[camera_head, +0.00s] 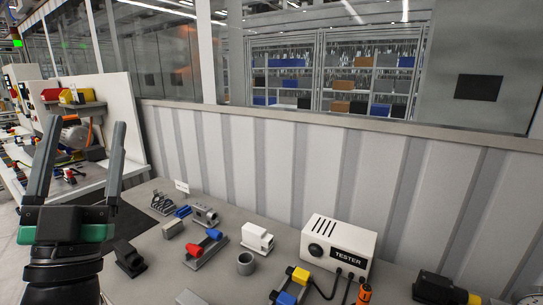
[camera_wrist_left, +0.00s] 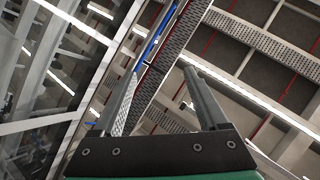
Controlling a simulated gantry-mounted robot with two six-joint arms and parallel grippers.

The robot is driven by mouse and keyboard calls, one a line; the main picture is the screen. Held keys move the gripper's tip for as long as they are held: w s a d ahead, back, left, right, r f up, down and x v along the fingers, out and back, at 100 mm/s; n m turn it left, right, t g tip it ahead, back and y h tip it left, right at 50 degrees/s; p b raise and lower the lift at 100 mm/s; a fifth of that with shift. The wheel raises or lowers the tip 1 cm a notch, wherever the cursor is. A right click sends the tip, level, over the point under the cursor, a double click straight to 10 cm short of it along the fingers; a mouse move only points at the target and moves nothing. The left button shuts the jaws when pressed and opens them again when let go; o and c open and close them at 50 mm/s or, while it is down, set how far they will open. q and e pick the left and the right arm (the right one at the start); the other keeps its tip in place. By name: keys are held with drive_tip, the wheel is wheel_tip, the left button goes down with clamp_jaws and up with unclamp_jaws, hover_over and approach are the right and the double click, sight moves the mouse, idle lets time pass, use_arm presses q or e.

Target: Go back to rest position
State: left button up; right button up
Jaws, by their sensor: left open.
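My left gripper (camera_head: 80,150) is raised at the left of the head view, in front of the workbench. Its two grey fingers point up and stand wide apart, with nothing between them. In the left wrist view the open fingers (camera_wrist_left: 165,95) point toward the ceiling beams, and the space between them is empty. My right gripper does not show in either view.
A ribbed wall (camera_head: 300,165) closes off the back. The air around the left gripper looks clear.

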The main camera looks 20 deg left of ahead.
use_arm(q)
drive_tip(key=s+d+r+m+t+h+p, duration=0.1)
drive_tip(key=s+d+r+h+p, duration=0.2)
drive_tip(key=d+h, duration=0.45)
drive_tip(key=s+d+r+m+h+p, duration=0.1)
drive_tip(key=d+r+h+p, duration=0.1)
drive_tip(key=d+r+h, duration=0.5)
wheel_tip(320, 180, up, 34)
drive_tip(key=p, duration=3.5)
drive_tip(key=shift+d+f+y, duration=0.2)
drive_tip(key=shift+d+y, duration=0.1)
drive_tip(key=shift+y, duration=0.15)
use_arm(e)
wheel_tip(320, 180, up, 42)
